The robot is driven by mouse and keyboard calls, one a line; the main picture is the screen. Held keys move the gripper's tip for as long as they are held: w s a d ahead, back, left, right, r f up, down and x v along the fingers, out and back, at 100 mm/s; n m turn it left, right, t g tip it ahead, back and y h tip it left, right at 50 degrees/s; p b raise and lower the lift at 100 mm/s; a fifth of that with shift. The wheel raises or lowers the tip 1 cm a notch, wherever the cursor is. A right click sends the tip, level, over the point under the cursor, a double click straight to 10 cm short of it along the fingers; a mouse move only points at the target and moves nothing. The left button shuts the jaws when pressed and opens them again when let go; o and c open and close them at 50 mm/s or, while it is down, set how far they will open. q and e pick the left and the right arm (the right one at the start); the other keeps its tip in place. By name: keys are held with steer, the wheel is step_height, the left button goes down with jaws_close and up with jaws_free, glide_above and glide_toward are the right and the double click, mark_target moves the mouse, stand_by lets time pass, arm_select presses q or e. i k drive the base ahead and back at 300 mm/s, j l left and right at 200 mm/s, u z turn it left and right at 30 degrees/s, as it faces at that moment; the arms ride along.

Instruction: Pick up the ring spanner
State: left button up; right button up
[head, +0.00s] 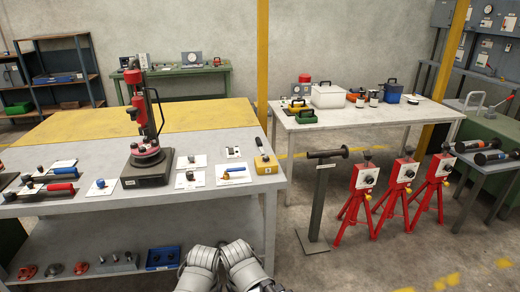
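I cannot make out a ring spanner for certain. Small tools and fittings lie on white cards on the grey-topped workbench (110,208), too small to name surely. One card (233,174) at the bench's right end carries a small orange-and-blue item. Farther left lie a red-handled tool (61,187) and a blue-handled tool (66,171). Pale rounded links of my two arms show at the bottom centre, in front of the bench. No gripper fingers show, and nothing is seen held.
A red press (146,130) stands on the workbench, with a yellow block (265,163) near its right end. Red stands (358,190) and a grey post (320,200) stand to the right. A second table (350,115) holds boxes behind. Open floor lies at lower right.

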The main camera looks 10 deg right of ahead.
mark_target(259, 144)
steer(key=i+l+u, duration=0.1)
steer(key=u, duration=0.25)
steer(key=i+l+u, duration=0.1)
steer(key=l+u, duration=0.35)
steer(key=u, duration=0.25)
steer(key=i+l+u, duration=0.15)
steer(key=l+u, duration=0.15)
steer(key=l, duration=1)
steer(key=l+u, duration=0.3)
steer(key=l, duration=2.25)
steer(key=i, duration=0.5)
